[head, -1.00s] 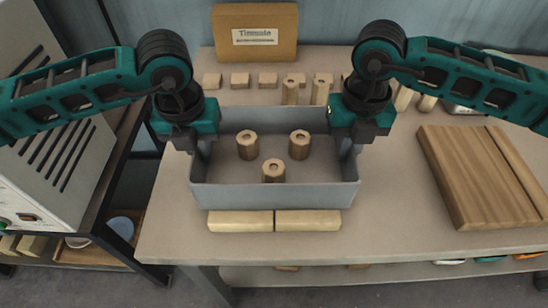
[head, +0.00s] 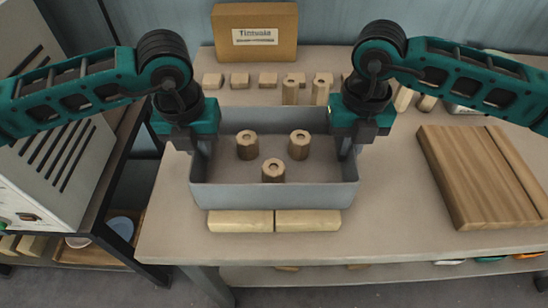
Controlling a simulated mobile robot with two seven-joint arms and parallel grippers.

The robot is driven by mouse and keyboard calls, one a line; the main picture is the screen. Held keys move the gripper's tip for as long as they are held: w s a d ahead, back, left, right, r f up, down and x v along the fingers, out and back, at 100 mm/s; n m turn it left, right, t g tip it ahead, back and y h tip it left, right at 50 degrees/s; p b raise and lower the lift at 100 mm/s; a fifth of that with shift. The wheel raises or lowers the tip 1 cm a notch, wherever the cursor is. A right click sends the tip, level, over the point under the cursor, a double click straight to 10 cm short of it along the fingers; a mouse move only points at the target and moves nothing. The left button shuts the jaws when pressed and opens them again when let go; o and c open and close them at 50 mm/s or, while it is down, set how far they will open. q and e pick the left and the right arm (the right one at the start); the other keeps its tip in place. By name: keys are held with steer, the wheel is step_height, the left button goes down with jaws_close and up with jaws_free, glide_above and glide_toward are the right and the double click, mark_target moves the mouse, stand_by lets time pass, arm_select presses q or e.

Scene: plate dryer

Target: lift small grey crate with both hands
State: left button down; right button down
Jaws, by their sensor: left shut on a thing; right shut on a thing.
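The small grey crate (head: 274,196) is in the middle of the head view, at the front of the table. My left gripper (head: 203,149) is shut on the crate's left wall. My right gripper (head: 346,152) is shut on its right wall. The fingertips are partly hidden by the walls and the gripper bodies. The crate looks level; I cannot tell whether its bottom touches the table.
Two pale wooden bars (head: 308,221) lie just in front of the crate. Small blocks (head: 240,81) and upright wooden pieces stand behind it, before a cardboard box (head: 255,34). Wooden boards (head: 483,176) lie on the right. A grey machine (head: 48,150) stands at the left.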

arm_select(q)
steer(key=shift+w+r, duration=0.1)
steer(key=shift+r, duration=0.1)
arm_select(e)
steer(key=shift+r, duration=0.15)
